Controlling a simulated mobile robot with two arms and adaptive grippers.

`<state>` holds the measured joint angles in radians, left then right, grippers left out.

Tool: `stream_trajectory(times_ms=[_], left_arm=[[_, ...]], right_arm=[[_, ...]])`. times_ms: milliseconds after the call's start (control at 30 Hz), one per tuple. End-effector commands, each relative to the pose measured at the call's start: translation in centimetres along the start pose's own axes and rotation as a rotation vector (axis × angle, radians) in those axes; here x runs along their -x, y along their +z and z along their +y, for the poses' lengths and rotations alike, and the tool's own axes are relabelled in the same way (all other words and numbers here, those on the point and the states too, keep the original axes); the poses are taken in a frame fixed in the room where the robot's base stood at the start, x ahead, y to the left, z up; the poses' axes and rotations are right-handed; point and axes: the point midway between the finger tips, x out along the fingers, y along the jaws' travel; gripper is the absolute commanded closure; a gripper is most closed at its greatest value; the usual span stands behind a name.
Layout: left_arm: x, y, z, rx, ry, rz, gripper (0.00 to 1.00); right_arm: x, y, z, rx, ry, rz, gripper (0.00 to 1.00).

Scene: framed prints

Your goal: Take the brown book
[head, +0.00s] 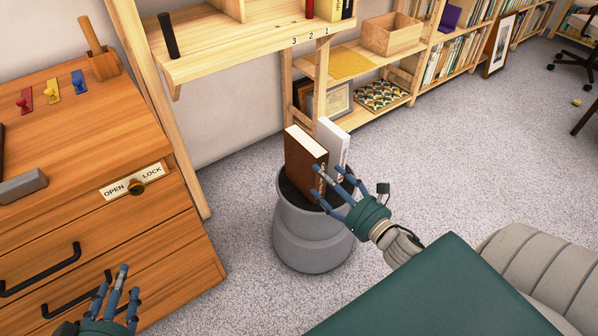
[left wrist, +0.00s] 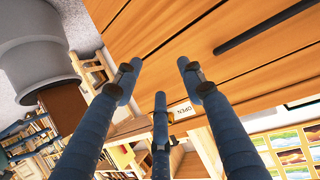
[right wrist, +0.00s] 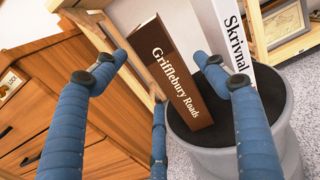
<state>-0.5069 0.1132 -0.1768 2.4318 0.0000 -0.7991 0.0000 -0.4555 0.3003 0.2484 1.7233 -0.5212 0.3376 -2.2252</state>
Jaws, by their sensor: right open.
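A wooden drawer cabinet (head: 160,240) with black handles and an OPEN/LOCK plate stands left. A wooden shelf (head: 245,50) overhangs behind the bin. Low shelves with a wooden box (head: 391,36) and framed pictures are at the back. Carpet right of the bin is free.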

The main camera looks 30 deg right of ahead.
Motion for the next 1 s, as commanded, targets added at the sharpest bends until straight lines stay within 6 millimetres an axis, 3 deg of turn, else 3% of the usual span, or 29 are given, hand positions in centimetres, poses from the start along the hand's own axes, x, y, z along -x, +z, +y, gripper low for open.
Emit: stream_trajectory(times_ms=[333, 567, 800, 1000], left_arm=[[0.2, -4.0, 0.4, 0.000, 0.008, 0.157, 0.60], [0.3, -5.6, 0.6, 0.000, 0.012, 0.225, 0.60], [1.1, -9.4, 1.1, 0.002, 0.023, 0.395, 0.60], [1.7, -11.3, 1.3, 0.003, 0.028, 0.478, 0.60]], right_arm=[[-4.7, 0.8, 0.2, 0.047, 0.010, -0.019, 0.28], [-6.3, 0.8, 0.1, 0.046, 0.009, -0.016, 0.28], [-9.4, 1.0, 0.0, 0.044, 0.009, -0.018, 0.28], [-10.8, 1.0, 0.0, 0.044, 0.009, -0.016, 0.28]])
